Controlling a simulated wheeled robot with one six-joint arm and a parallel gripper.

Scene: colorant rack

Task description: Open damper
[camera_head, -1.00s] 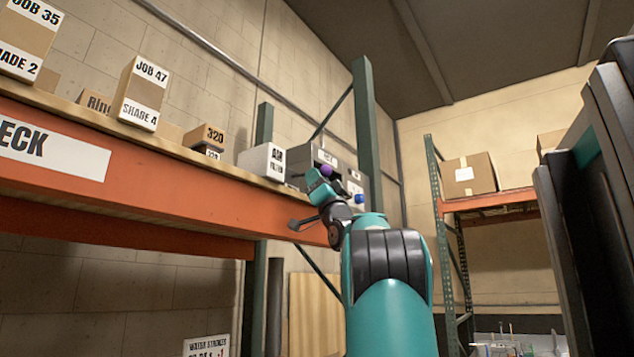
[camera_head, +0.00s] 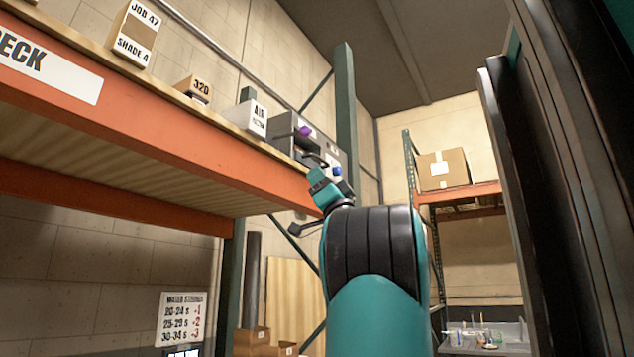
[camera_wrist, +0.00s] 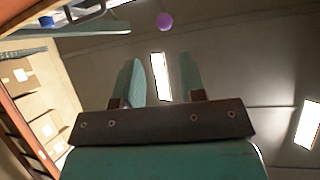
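A grey metal box (camera_head: 283,128) stands on the high shelf, right of the white AIR box. A purple knob (camera_head: 305,130) and a blue knob (camera_head: 337,171) are at its front. I cannot tell which part is the damper. My gripper (camera_head: 313,163) is just in front of the box and hides part of it. In the wrist view, my gripper (camera_wrist: 160,80) has its two fingers apart with nothing between them. There the purple knob (camera_wrist: 165,21) is beyond the fingertips, and the blue knob (camera_wrist: 48,21) is at the upper left.
The orange shelf beam (camera_head: 150,128) runs below and left of my gripper. The white AIR box (camera_head: 247,117) and the 320 box (camera_head: 195,88) stand along it. A green rack post (camera_head: 345,100) rises behind the grey box. A large dark panel (camera_head: 530,190) stands at the right.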

